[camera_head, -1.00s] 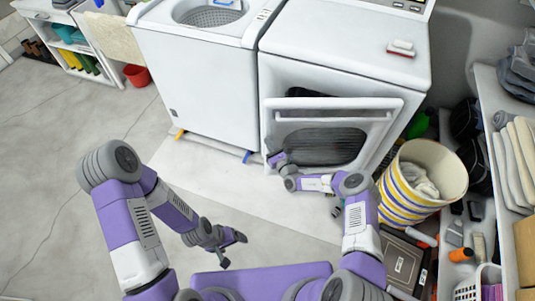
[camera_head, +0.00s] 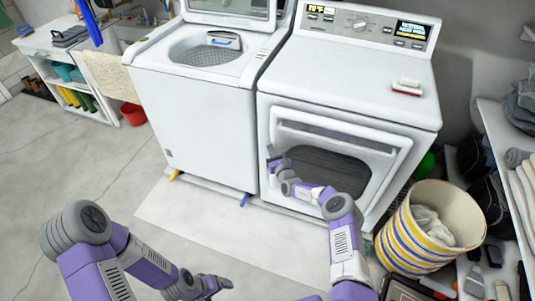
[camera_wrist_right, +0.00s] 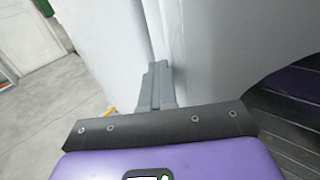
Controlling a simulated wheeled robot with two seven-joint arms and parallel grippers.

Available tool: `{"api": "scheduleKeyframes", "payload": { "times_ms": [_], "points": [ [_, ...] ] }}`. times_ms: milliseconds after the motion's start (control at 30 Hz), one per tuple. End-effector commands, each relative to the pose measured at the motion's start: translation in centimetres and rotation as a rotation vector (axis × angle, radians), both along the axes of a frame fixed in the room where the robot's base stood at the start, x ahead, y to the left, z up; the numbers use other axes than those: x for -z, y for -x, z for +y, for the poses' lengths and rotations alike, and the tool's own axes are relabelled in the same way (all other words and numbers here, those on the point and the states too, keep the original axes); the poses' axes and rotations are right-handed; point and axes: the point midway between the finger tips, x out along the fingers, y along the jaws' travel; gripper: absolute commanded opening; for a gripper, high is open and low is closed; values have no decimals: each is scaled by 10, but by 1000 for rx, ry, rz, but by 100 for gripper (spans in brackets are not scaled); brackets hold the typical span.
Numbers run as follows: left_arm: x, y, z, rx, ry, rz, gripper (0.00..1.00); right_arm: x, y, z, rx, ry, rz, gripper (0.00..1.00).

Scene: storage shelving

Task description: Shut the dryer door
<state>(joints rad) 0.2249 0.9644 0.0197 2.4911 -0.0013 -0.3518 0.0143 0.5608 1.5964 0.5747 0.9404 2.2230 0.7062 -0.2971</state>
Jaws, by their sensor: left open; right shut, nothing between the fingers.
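The white dryer (camera_head: 345,75) stands at the right of the washer in the head view. Its door (camera_head: 390,165), with a dark window (camera_head: 330,165) and a handle bar along the top, sits up against the dryer front. I cannot tell if it is fully flush. My right gripper (camera_head: 273,158) is shut and empty at the left edge of the door. In the right wrist view its fingers (camera_wrist_right: 157,85) point along a white panel, with part of the dark window at the right. My left gripper (camera_head: 222,285) is open and empty, low over the floor, partly cut off at the bottom.
The top-loading washer (camera_head: 190,110) stands left of the dryer. A striped basket (camera_head: 405,235) with cloth stands close to the dryer's right front. A red and white object (camera_head: 407,87) lies on the dryer top. Floor at the left (camera_head: 100,170) is clear.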

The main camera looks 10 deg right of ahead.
Motion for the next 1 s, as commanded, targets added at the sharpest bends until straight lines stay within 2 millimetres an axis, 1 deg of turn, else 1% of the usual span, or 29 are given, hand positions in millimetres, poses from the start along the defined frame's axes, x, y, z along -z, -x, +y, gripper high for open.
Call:
{"api": "scheduleKeyframes", "payload": {
  "times_ms": [33,267,433,567,833,1000],
  "points": [
    [0,0,0,0,0,0,84,-10,-5,-9,20,-1,-15,0],
    [0,0,0,0,0,-1,84,-12,-6,-10,21,-3,-18,0],
    [-6,0,0,0,0,-1,84,-14,-4,-6,19,-4,-18,0],
    [-20,0,0,0,0,-1,84,-16,2,3,13,-4,-17,0],
    [-56,0,0,0,0,-1,84,-13,26,32,-7,-4,-7,0],
    [-77,0,0,0,0,-1,84,-11,59,55,-11,-7,-3,0]
  ]
}}
